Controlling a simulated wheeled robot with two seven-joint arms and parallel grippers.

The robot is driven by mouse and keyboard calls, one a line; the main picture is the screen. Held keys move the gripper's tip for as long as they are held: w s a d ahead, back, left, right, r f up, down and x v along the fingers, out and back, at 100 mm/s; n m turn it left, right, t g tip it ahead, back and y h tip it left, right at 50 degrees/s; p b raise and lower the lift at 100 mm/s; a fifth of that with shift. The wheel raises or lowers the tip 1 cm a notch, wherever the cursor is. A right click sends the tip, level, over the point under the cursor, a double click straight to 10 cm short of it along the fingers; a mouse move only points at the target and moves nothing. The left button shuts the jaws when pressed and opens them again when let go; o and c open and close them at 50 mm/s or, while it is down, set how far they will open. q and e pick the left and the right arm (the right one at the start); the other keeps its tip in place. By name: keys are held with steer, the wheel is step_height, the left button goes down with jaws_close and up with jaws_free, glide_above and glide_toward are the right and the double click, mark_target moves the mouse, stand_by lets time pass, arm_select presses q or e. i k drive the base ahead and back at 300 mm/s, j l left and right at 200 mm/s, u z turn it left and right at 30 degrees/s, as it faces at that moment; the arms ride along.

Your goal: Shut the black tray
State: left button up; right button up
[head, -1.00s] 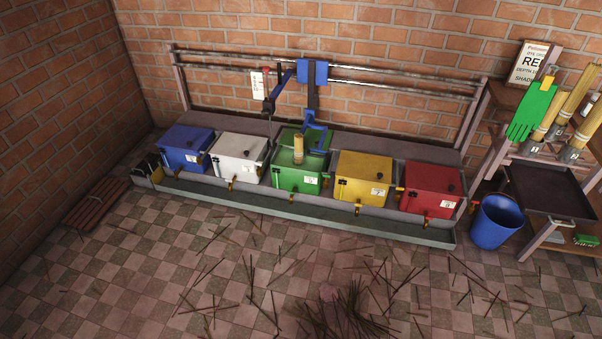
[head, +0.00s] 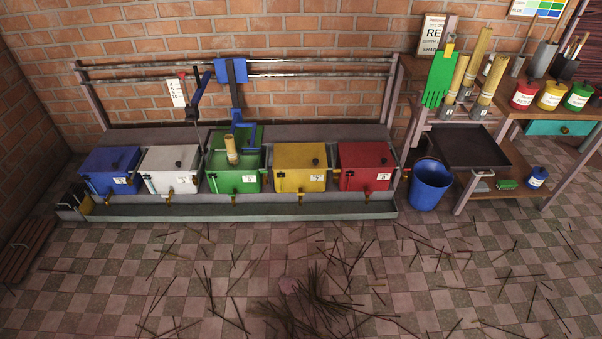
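A black tray (head: 468,160), flat and shallow with a raised rim, shows at the right in the head view. It juts out from the wooden rack below the standing bundles. It looks pulled out, and its inside looks empty. Neither of my grippers is in view.
A blue bucket (head: 429,186) stands on the floor left of the tray. A green glove (head: 438,78) and incense bundles (head: 480,65) are above it. Coloured boxes (head: 302,166) line the trough on the left. Loose sticks (head: 310,300) litter the otherwise open tiled floor.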

mark_target(462, 148)
steer(key=z, duration=1.25)
steer(key=i+j, duration=0.2)
steer(key=i, duration=0.25)
